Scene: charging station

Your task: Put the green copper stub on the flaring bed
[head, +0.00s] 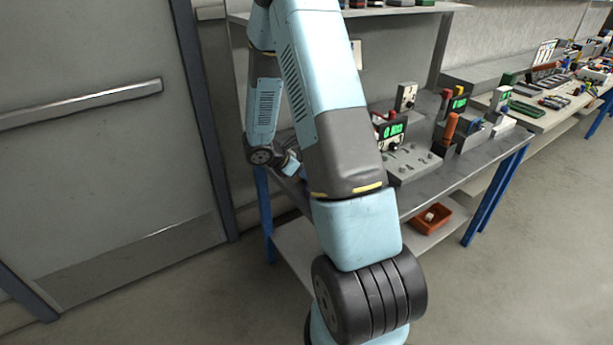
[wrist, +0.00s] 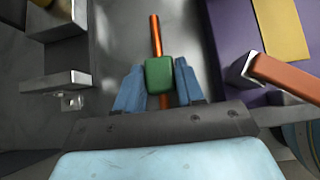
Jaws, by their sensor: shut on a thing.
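The green copper stub (wrist: 159,74) shows in the middle of the wrist view. It is a copper-coloured rod with a green block around it, and the rod points away from my gripper. My gripper (wrist: 160,68) is shut on the green block, with one blue finger at each side. A grey surface lies beyond it. I cannot clearly pick out the flaring bed; a grey metal block with a small fitting (wrist: 55,82) stands at the left and may be part of it. In the head view my arm hides the gripper and the stub.
In the wrist view, a purple surface (wrist: 222,50) with a yellow patch (wrist: 281,30) and an orange-brown bar (wrist: 285,76) lie at the right. In the head view, instruments (head: 390,130) crowd the bench (head: 478,160). An orange bin (head: 428,218) sits on the lower shelf.

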